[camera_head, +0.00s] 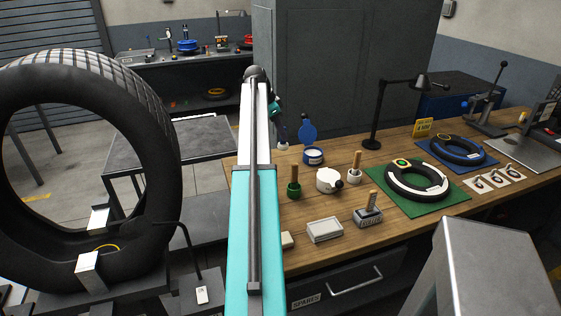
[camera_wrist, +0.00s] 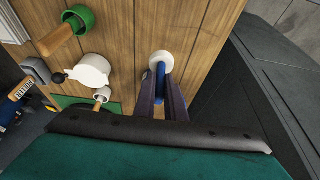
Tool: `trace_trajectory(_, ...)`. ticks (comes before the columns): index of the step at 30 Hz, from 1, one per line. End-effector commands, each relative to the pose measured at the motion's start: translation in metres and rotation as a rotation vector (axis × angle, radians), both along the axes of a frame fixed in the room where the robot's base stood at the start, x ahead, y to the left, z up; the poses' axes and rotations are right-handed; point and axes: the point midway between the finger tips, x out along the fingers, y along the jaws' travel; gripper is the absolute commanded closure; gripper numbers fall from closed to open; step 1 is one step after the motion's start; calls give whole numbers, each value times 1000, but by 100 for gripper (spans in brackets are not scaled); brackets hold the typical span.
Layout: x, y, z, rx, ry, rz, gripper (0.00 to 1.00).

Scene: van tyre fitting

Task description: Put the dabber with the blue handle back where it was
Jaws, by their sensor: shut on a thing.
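My gripper (camera_wrist: 160,92) points down over the wooden bench, its two dark fingers shut on the blue handle (camera_wrist: 160,72) of the dabber. The handle's far end meets a round white cup (camera_wrist: 160,62) on the bench. I cannot tell whether the dabber's tip is inside the cup or just above it. In the head view my gripper (camera_head: 281,129) is behind the end of my arm, with the white cup (camera_head: 283,147) just below it; the blue handle is hard to make out there.
Close by stand a blue-and-white tin (camera_head: 313,156) with an upright blue disc (camera_head: 307,131), a green pot (camera_head: 293,189) with a wooden handle, a white lidded pot (camera_head: 328,180) and a small white pot (camera_head: 354,176) with a wooden handle. A large tyre (camera_head: 150,110) stands left.

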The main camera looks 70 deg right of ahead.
Motion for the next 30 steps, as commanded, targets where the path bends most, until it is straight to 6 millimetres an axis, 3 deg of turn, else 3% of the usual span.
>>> trace_trajectory(10, 0, 1, -38, 1, 1, 0, 100)
trace_trajectory(23, 1, 1, -44, 0, 0, 1, 100)
trace_trajectory(30, 1, 2, -65, 2, 1, 2, 100)
